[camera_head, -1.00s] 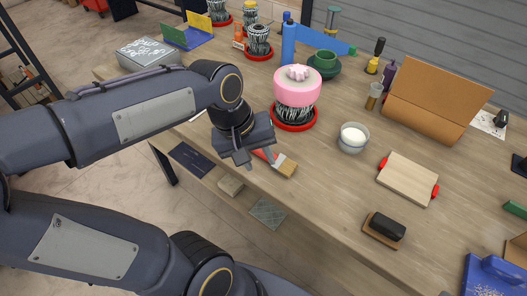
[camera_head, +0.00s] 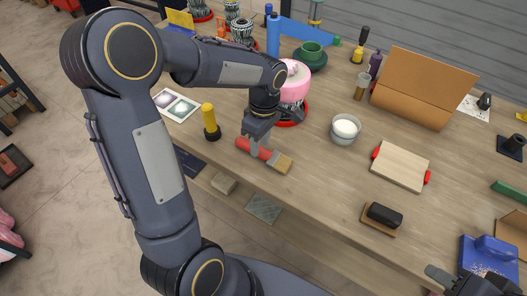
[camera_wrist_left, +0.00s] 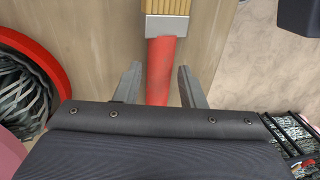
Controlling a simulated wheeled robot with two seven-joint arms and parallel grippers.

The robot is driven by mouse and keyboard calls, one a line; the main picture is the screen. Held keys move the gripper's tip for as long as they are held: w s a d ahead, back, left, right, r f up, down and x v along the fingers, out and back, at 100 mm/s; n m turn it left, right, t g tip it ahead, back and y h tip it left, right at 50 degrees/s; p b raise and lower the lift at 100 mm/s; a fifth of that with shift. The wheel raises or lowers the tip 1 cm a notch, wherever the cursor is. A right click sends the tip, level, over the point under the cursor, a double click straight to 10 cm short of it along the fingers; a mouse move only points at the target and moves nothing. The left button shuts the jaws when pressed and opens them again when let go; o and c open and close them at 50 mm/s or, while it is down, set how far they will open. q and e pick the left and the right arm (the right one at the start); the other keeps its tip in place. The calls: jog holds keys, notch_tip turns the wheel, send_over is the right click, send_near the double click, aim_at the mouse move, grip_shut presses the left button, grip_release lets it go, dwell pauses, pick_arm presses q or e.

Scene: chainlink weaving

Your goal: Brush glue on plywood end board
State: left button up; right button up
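A flat brush with a red handle (camera_head: 256,150) and tan bristles (camera_head: 283,164) lies near the table's front edge. My left gripper (camera_head: 254,143) is over the handle. In the left wrist view its fingers (camera_wrist_left: 156,85) stand open, one on each side of the red handle (camera_wrist_left: 160,65), with a gap on both sides. A pale plywood board (camera_head: 401,166) lies flat, with red pieces at its left and right sides. A small grey bowl (camera_head: 343,138) holds something white, perhaps glue. Part of my right gripper (camera_head: 470,280) shows at the bottom right corner; its opening is unclear.
The wooden table (camera_head: 325,185) is clear between brush and board. A pink-topped pot (camera_head: 296,86) on a red saucer stands behind my left gripper. A yellow-and-black tool (camera_head: 209,121) stands to its left. A black block (camera_head: 383,215) lies in front of the board.

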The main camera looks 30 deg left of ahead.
pick_arm(q)
jog(key=shift+f, duration=0.9)
jog(key=shift+s, duration=0.1)
jog(key=shift+c, duration=0.5)
grip_shut()
jog(key=shift+r, duration=0.1)
jog(key=shift+r, duration=0.55)
jog(key=s+d+r+b, duration=0.1)
jog(key=s+d+r, duration=0.7)
jog(key=s+r, duration=0.3)
jog(key=shift+d+r+b, duration=0.2)
jog(key=shift+r+b, duration=0.15)
jog(key=shift+r, duration=0.05)
